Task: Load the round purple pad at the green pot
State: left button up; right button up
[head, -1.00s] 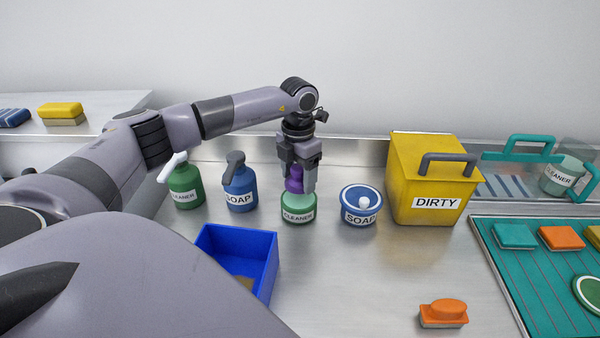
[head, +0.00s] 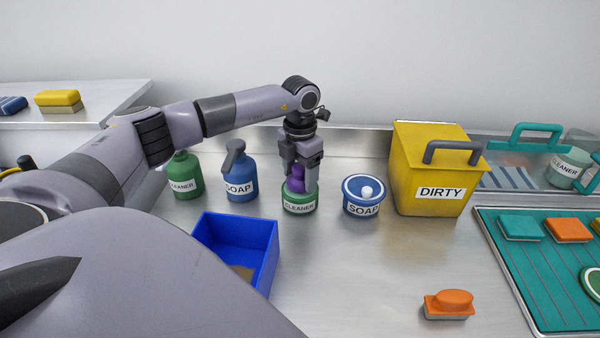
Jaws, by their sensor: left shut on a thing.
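The green pot (head: 300,203), labelled CLEANER, stands on the metal counter in the middle of the head view. My left gripper (head: 298,180) points straight down over the pot and is shut on the round purple pad (head: 297,174). The pad is upright and sits low at the pot's open top. Its lower part is hidden by the pot's rim, so I cannot tell how deep it is. My right gripper is not in view.
A blue-and-white SOAP pot (head: 362,208) stands close on the right, with the yellow DIRTY bin (head: 432,185) beyond. Blue (head: 240,182) and green (head: 184,180) bottles stand left. A blue box (head: 262,258) and orange sponge (head: 448,300) lie nearer; counter between is clear.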

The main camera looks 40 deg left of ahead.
aim_at(300, 165)
pick_arm(q)
jog(key=shift+f, duration=0.5)
dwell(0.4)
jog(key=shift+f, duration=0.1)
dwell(1.1)
notch_tip(300, 165, up, 7)
jog(key=p, duration=0.5)
jog(key=shift+p, duration=0.4)
dwell(0.5)
